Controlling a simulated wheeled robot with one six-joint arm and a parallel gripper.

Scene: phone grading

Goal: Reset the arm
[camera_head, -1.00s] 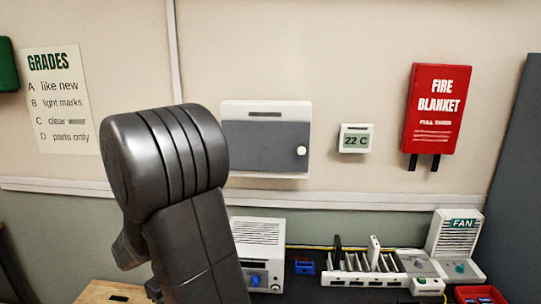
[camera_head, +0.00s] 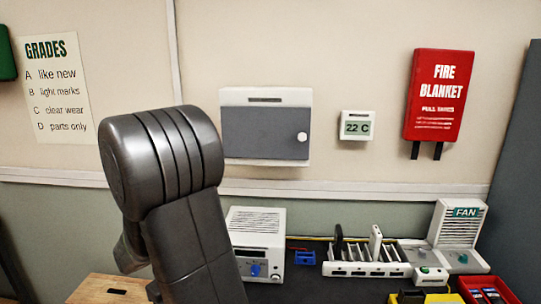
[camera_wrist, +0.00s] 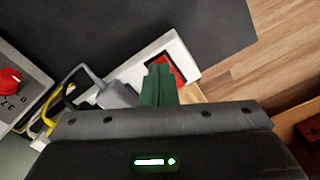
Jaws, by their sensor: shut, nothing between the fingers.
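My arm is raised and bent in the left foreground of the head view, its dark grey joint in front of the wall. My gripper (camera_wrist: 158,84) shows in the wrist view as a pair of green fingers, closed together with nothing between them. The gripper is not visible in the head view.
The bench holds a white box with a blue knob (camera_head: 256,230), a slotted white rack (camera_head: 365,268), a fan unit (camera_head: 460,228) and a red bin (camera_head: 488,291). A red-knobbed device (camera_wrist: 15,85) and a grey plug-like piece (camera_wrist: 108,88) lie left in the wrist view. Dark bench surface (camera_head: 325,290) is clear in front.

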